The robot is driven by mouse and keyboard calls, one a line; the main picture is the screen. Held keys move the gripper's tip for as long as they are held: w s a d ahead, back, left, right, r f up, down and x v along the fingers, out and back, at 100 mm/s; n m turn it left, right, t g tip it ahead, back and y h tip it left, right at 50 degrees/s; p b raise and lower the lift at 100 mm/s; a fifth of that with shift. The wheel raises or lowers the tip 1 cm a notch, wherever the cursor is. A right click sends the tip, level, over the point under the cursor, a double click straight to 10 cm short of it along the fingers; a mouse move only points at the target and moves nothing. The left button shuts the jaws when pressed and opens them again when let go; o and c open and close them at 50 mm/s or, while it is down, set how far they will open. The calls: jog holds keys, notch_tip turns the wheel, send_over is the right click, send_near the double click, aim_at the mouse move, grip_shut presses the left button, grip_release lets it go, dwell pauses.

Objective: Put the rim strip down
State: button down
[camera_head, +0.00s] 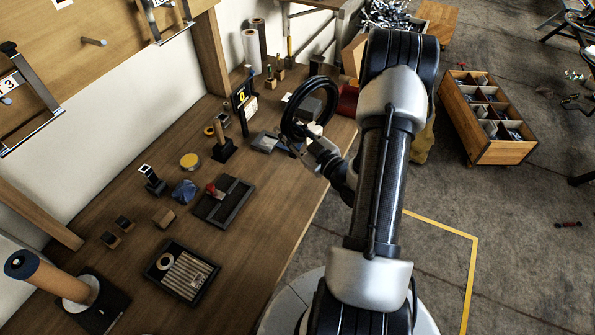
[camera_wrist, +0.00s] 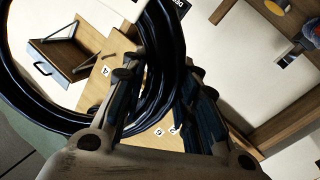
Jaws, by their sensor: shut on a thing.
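The rim strip is a black ring (camera_head: 287,119), held tilted up on its edge above the far part of the wooden workbench (camera_head: 262,205). My gripper (camera_head: 312,138) is at the lower side of the ring. In the wrist view the ring (camera_wrist: 28,108) fills the upper left, and its right side passes between the two fingers of my gripper (camera_wrist: 158,72). The fingers are shut on it. The ring appears clear of the bench top, but the exact gap cannot be told.
A black tray with a red-handled tool (camera_head: 236,207) and a tray of strips (camera_head: 182,273) lie on the bench. A grey block (camera_head: 308,108) is behind the ring. A divided wooden crate (camera_head: 490,147) stands on the floor. Bare bench shows at the near right.

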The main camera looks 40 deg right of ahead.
notch_tip(320, 180, down, 17)
jog(key=b, duration=0.4)
jog(key=shift+r+b, duration=0.2)
jog(key=shift+b, duration=0.1)
jog(key=shift+r, duration=0.1)
jog(key=c, duration=1.7)
grip_release()
jog(key=shift+f, duration=0.25)
jog(key=o, duration=0.5)
jog(key=shift+c, duration=0.2)
